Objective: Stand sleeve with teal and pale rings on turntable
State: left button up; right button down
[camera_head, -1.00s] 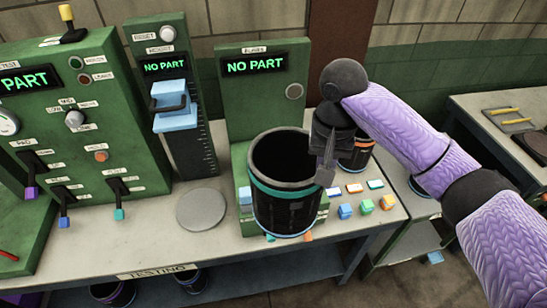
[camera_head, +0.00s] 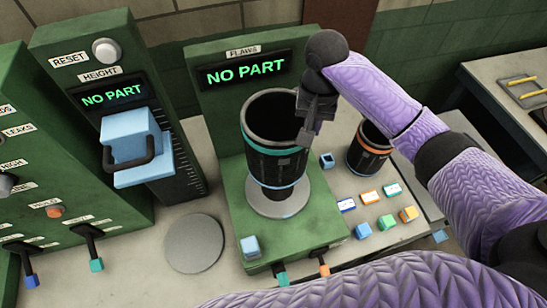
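The sleeve (camera_head: 268,160) is dark, with a teal ring near its top and a pale ring near its foot. It stands upright over the round grey turntable (camera_head: 300,203) on the green base of the FLAWS station. Its foot looks on or just above the disc; I cannot tell if they touch. My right gripper (camera_head: 308,128) is at the right side of the sleeve's rim, its fingers closed on the wall. The inner finger is mostly hidden. My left gripper is out of view.
The FLAWS screen (camera_head: 242,70) reads NO PART. The height gauge (camera_head: 130,150) stands left, with a bare grey disc (camera_head: 194,243) in front. Small levers (camera_head: 281,275) stick out in front.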

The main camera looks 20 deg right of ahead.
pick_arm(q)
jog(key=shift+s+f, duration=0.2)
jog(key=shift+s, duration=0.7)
pick_arm(e)
notch_tip(320, 180, down, 9)
jog(key=s, duration=0.1)
jog(key=shift+s+f, duration=0.2)
jog(key=c, duration=1.2)
grip_release()
jog(key=shift+f, duration=0.2)
jog(key=o, duration=0.5)
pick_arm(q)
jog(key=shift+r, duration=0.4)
pick_arm(e)
notch_tip(320, 180, up, 12)
jog(key=shift+r, duration=0.2)
